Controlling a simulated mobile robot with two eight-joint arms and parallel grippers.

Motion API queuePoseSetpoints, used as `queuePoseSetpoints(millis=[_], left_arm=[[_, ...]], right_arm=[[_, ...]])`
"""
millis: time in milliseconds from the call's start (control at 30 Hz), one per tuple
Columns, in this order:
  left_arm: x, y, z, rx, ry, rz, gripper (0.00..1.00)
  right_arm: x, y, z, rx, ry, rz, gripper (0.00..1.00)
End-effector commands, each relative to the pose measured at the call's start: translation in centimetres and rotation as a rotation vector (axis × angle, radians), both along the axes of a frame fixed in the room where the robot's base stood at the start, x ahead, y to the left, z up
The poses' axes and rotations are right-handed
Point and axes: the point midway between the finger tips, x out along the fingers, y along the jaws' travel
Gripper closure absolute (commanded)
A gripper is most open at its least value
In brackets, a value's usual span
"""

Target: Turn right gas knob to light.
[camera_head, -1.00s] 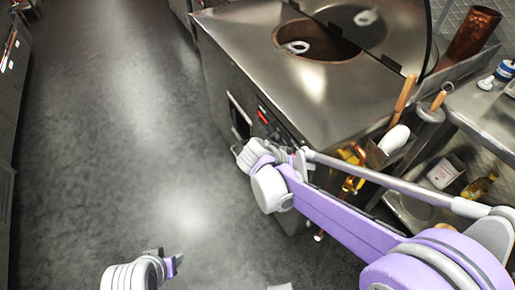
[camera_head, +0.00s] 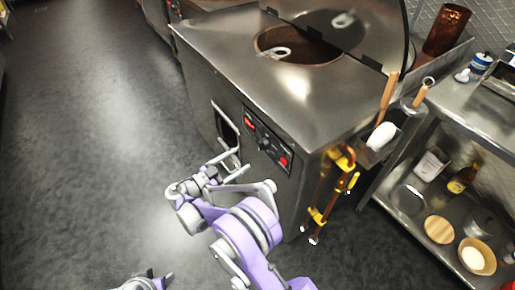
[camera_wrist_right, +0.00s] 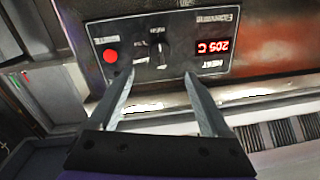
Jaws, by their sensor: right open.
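The control panel (camera_head: 267,142) is on the front of the steel tandoor (camera_head: 290,85). In the right wrist view the panel is upside down, with small dark knobs (camera_wrist_right: 162,50) between a red button (camera_wrist_right: 110,55) and a red display (camera_wrist_right: 213,46) reading 205 C. My right gripper (camera_head: 240,161) is open and empty, in front of the panel's lower left in the head view. In the wrist view its fingertips (camera_wrist_right: 159,75) lie around the knob area; contact cannot be told. My left gripper (camera_head: 158,279) is at the bottom edge, partly cut off.
A yellow and copper pipe assembly (camera_head: 330,195) stands right of the panel. A framed opening (camera_head: 226,130) is left of it. A shelf unit (camera_head: 395,205) with bottles and bowls is at right. The floor at left is clear.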

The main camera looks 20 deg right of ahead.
Motion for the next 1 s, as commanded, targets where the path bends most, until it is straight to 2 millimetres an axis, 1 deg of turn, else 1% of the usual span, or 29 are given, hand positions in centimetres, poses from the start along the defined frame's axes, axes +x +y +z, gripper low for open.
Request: queuePoseSetpoints(millis=[33,300,400,500,633,900,933,1000], left_arm=[[0.0,0.0,0.0,0.000,0.000,0.000,0.50],[0.0,0.0,-0.1,0.000,0.000,0.000,0.50],[0.0,0.0,-0.1,0.000,0.000,0.000,0.50],[0.0,0.0,-0.1,0.000,0.000,0.000,0.50],[0.0,0.0,-0.1,0.000,0.000,0.000,0.50],[0.0,0.0,-0.1,0.000,0.000,0.000,0.50],[0.0,0.0,-0.1,0.000,0.000,0.000,0.50],[0.0,0.0,-0.1,0.000,0.000,0.000,0.50]], right_arm=[[0.3,-0.9,0.0,0.000,0.001,-0.003,0.18],[2.4,-5.7,0.0,0.000,0.003,-0.004,0.18],[3.1,-7.1,0.0,0.001,0.004,-0.003,0.18],[3.5,-8.0,0.0,0.001,0.004,-0.002,0.18],[3.9,-8.7,0.0,0.001,0.005,0.000,0.18],[4.0,-8.9,0.0,0.001,0.005,0.000,0.18],[4.0,-8.9,0.0,0.001,0.005,0.000,0.20],[3.9,-8.8,0.0,0.001,0.005,0.000,0.32]])
